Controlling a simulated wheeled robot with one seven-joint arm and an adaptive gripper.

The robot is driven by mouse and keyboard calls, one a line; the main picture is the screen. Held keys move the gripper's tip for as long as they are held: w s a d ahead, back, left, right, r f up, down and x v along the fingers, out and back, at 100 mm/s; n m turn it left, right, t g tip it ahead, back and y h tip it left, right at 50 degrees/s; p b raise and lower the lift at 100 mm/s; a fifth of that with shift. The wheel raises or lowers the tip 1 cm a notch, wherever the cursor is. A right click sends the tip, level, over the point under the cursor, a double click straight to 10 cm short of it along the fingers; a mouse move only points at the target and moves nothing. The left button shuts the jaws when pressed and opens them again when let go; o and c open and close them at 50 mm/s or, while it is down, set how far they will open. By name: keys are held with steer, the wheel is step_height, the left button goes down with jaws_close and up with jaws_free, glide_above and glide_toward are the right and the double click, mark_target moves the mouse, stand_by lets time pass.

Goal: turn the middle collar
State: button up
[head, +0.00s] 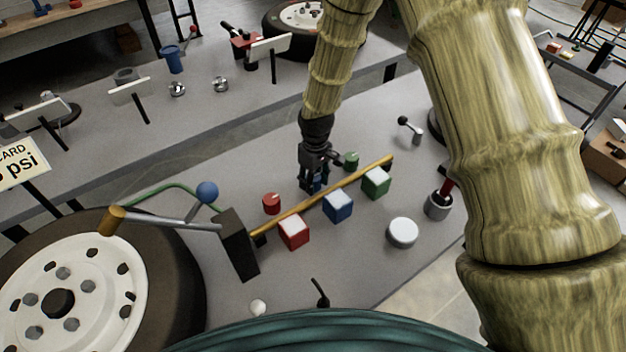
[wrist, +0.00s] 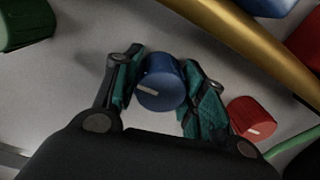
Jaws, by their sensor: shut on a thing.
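The middle collar is a blue round knob (wrist: 160,90) with a white mark on its top, seen in the wrist view. My gripper (wrist: 162,78) is shut on it, one teal-padded finger on each side. In the head view my gripper (head: 314,182) points down at the bench, and the blue collar is mostly hidden by the fingers. A red collar (head: 271,203) stands to the left and a green collar (head: 351,159) to the right. The red one also shows in the wrist view (wrist: 252,118), just right of my right finger.
A brass pipe (head: 290,211) runs close beside the collars, with red (head: 293,232), blue (head: 338,206) and green (head: 376,183) blocks along its other side. A white round disc (head: 402,233) and a tyred wheel (head: 95,280) stand nearer.

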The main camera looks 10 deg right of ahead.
steer(key=o, duration=1)
steer(key=shift+o, duration=0.2)
step_height(320, 180, up, 12)
steer(key=shift+d, duration=0.2)
steer(key=shift+w+r, duration=0.1)
